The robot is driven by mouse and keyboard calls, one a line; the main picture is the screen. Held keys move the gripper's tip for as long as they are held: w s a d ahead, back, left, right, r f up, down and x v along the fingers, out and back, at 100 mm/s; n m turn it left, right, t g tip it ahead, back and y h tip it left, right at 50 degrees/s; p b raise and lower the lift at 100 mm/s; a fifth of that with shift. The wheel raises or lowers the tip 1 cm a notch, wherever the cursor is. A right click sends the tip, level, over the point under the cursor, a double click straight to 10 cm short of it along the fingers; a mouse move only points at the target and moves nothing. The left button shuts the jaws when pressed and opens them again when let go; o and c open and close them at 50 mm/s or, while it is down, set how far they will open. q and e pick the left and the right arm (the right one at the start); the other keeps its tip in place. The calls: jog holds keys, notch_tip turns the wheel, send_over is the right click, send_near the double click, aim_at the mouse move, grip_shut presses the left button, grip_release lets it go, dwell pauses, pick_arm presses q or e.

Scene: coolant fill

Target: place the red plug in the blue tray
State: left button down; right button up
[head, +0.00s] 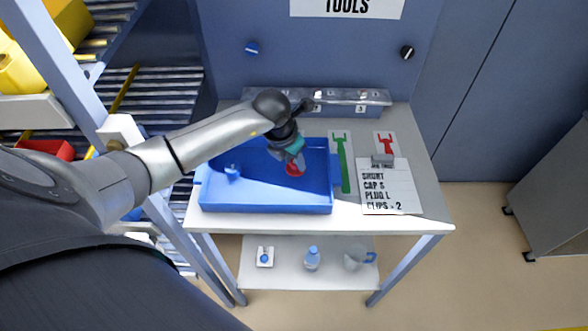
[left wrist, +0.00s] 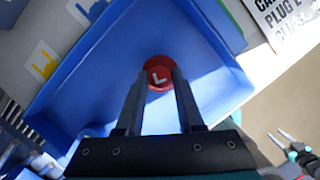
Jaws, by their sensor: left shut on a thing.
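The red plug (head: 294,170), marked with a white L in the left wrist view (left wrist: 159,74), is between the fingertips of my left gripper (head: 293,161). The gripper is shut on it, pointing down over the right part of the blue tray (head: 265,208). In the left wrist view, the tray floor surrounds the plug; I cannot tell whether the plug touches it. A small blue part (head: 232,172) is in the tray's left part. My right gripper (left wrist: 283,138) shows at the right edge of the left wrist view, fingers apart and empty, away from the tray.
A clear-lidded organizer (head: 345,97) stands behind. The lower shelf holds a bottle (head: 312,259) and a jug (head: 355,262).

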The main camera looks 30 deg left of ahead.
pick_arm(q)
notch_tip(320, 180, down, 2)
jog(key=shift+f+b, duration=0.2)
jog(key=shift+b, duration=0.45)
jog(key=shift+r, duration=0.1)
jog(key=c, duration=1)
grip_release()
jog(key=shift+f, duration=0.2)
jog(key=o, duration=0.5)
jog(key=shift+r, duration=0.2)
jog(key=p+v, duration=1.1)
jog(key=v, duration=0.1)
jog(key=shift+p, duration=0.3)
